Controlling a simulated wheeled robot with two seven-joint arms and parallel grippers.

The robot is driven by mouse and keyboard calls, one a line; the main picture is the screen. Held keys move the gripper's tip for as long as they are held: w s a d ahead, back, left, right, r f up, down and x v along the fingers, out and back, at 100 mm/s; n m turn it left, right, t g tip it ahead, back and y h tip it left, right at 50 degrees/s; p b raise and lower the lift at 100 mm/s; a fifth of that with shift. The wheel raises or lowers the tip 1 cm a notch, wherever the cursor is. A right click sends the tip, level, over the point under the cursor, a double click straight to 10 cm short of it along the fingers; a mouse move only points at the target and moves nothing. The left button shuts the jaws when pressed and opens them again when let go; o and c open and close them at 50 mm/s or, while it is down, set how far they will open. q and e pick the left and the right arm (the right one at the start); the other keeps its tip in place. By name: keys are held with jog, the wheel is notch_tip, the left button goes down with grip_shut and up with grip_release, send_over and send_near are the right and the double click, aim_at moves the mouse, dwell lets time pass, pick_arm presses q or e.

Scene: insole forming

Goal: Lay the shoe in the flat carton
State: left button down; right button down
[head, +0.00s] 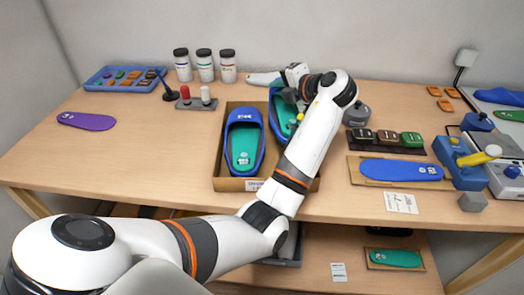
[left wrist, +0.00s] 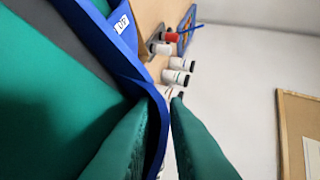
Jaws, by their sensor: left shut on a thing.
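The flat carton (head: 228,184) lies open near the middle of the table in the head view. One blue shoe (head: 260,150) with a green insole lies in its left half. A second blue shoe (head: 276,104) with a green inside is at the carton's right half, partly hidden by my left arm. My left gripper (head: 298,102) is shut on this second shoe. In the left wrist view, its fingers (left wrist: 165,110) pinch the blue rim of the shoe (left wrist: 122,62). I cannot tell whether the shoe touches the carton floor. My right gripper is not in view.
Three white jars (head: 205,66) and a blue tray (head: 125,79) stand at the back left. A purple insole (head: 86,121) lies at left. Right of the carton are a dark rack (head: 385,140), a blue insole on a board (head: 400,170) and a blue lever device (head: 460,165). The table's left part is largely clear.

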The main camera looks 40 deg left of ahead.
aim_at(278, 107)
pick_arm(q)
jog(key=shift+a+f, duration=0.15)
jog(key=shift+f, duration=0.4)
notch_tip(278, 107, down, 5)
jog(key=shift+p, duration=0.55)
jog(key=shift+f, duration=0.4)
notch_tip(278, 107, down, 4)
jog(key=shift+r+p, duration=0.25)
jog(key=shift+p, duration=0.1)
jog(key=c, duration=1.9)
grip_release()
jog(key=o, duration=0.5)
jog(key=shift+c, duration=0.2)
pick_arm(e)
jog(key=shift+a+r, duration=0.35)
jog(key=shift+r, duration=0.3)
